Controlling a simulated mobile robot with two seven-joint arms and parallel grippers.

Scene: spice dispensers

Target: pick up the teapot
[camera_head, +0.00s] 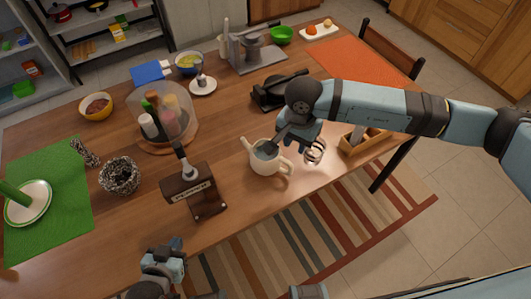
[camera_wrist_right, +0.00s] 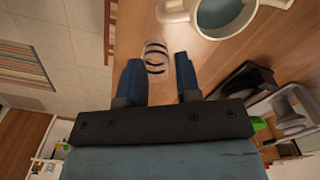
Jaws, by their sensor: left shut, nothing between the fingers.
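The cream-white teapot (camera_head: 266,162) stands upright on the wooden table, its spout to the left and its handle to the lower right. Its top is open with a grey-blue inside. Its edge and handle also show at the top of the right wrist view (camera_wrist_right: 222,16). My right gripper (camera_head: 292,137) is above and right of the teapot in the head view, partly overlapping its rim. In the wrist view its fingers (camera_wrist_right: 160,72) are apart, with a clear striped glass (camera_wrist_right: 156,58) in line with the gap. My left gripper (camera_head: 168,252) is shut and empty near the table's front edge.
A dark brown dispenser (camera_head: 192,192) stands left of the teapot. A black appliance (camera_head: 278,92) is behind it, and a wooden box (camera_head: 360,142) is to the right. A spice carousel (camera_head: 165,125) and a wire ball (camera_head: 118,175) stand further left. Table front of the teapot is clear.

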